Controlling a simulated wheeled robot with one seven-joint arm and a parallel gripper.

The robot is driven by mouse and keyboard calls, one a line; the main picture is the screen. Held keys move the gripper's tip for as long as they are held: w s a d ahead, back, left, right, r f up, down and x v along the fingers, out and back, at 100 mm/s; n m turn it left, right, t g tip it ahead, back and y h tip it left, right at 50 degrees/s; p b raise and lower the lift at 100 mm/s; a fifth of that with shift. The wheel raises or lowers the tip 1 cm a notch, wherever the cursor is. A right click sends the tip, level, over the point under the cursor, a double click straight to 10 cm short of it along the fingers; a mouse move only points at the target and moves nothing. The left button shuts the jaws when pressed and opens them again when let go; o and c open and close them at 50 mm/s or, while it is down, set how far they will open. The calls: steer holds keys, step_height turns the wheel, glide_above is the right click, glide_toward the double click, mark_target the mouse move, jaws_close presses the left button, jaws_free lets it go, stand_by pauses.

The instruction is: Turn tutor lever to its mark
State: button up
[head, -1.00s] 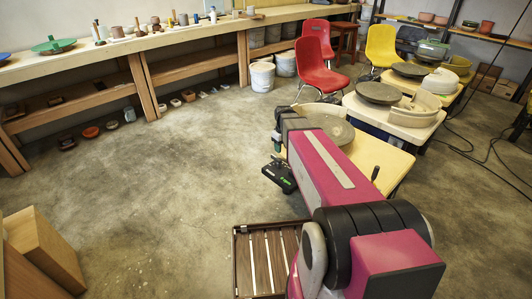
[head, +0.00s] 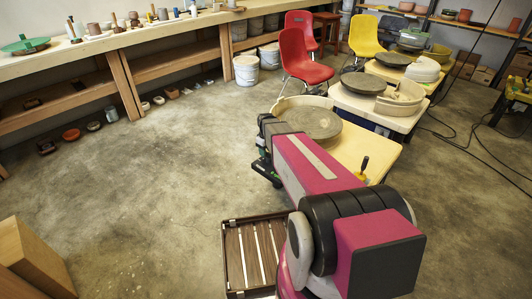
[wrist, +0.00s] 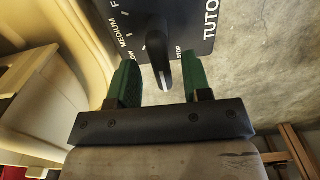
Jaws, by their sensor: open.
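In the wrist view a dark control panel (wrist: 196,18) carries white words, among them MEDIUM, STOP and part of TUTO. A dark lever with a pale end (wrist: 162,72) stands out from it toward the bottom of the picture. My gripper (wrist: 157,84) is open, with one green finger on each side of the lever. I see gaps on both sides; whether either finger touches is hard to tell. STOP is printed just right of the lever, MEDIUM farther left. In the head view my gripper (head: 264,170) is beside the nearest wheel table (head: 374,150); the panel is hidden there.
A round grey wheel head (head: 310,122) sits on the nearest table, with more wheels behind. A slatted crate (head: 228,262) stands on the floor below my arm. Red chairs (head: 304,68) and a yellow chair (head: 366,36) are beyond. Floor to the left is open.

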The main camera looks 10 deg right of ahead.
steer(key=shift+f, duration=0.45)
jaws_close()
